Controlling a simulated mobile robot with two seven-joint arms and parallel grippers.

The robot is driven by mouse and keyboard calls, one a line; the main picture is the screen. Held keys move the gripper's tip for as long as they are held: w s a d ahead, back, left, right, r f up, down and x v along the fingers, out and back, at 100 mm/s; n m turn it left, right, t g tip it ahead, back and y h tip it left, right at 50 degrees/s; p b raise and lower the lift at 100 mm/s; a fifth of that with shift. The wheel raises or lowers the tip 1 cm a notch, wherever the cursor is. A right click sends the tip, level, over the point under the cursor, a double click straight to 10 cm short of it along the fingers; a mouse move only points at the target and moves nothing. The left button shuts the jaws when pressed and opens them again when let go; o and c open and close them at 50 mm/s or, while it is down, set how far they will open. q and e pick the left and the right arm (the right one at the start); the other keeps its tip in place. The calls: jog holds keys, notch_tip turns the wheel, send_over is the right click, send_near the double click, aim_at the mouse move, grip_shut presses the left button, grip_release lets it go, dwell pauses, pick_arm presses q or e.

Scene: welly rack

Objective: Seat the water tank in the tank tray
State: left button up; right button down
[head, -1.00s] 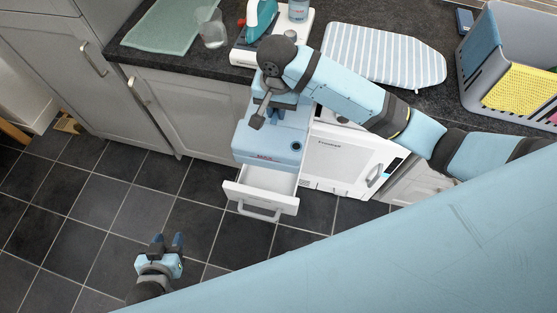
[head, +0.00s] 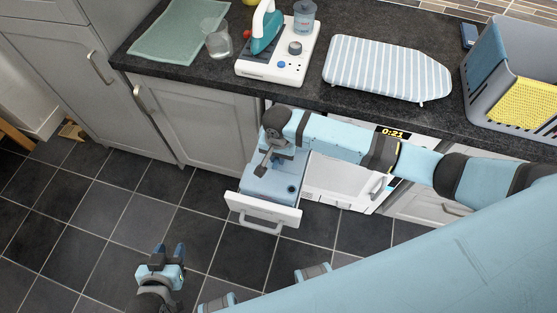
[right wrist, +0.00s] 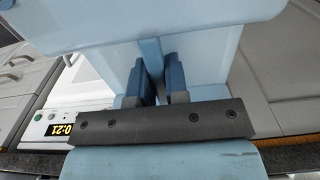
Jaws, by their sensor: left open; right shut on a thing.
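The water tank (head: 272,187) is a light-blue box with a dark round cap. It is upright, inside or just above the white tank tray (head: 263,212), a pulled-out drawer with a bar handle. The tray's front hides the tank's lower part, so I cannot tell whether it touches the bottom. My right gripper (head: 273,158) is shut on the tank's top. In the right wrist view, the dark blue fingers (right wrist: 160,82) pinch a light-blue strip of the tank (right wrist: 200,22). My left gripper (head: 168,253) is open and empty, low over the floor, left of the tray.
A white appliance (head: 345,182) with a display reading 0:21 stands right of the tray, behind my right arm. The worktop above holds an iron on its base (head: 275,60), a glass (head: 218,42), a striped board (head: 385,68) and a grey basket (head: 490,75). The floor in front is clear.

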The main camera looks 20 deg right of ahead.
notch_tip(320, 180, down, 3)
jog(key=shift+r, duration=0.15)
jog(key=shift+f, duration=0.25)
jog(key=c, duration=1.1)
grip_release()
jog(key=shift+f, duration=0.1)
notch_tip(320, 180, up, 12)
jog(key=shift+r, duration=0.15)
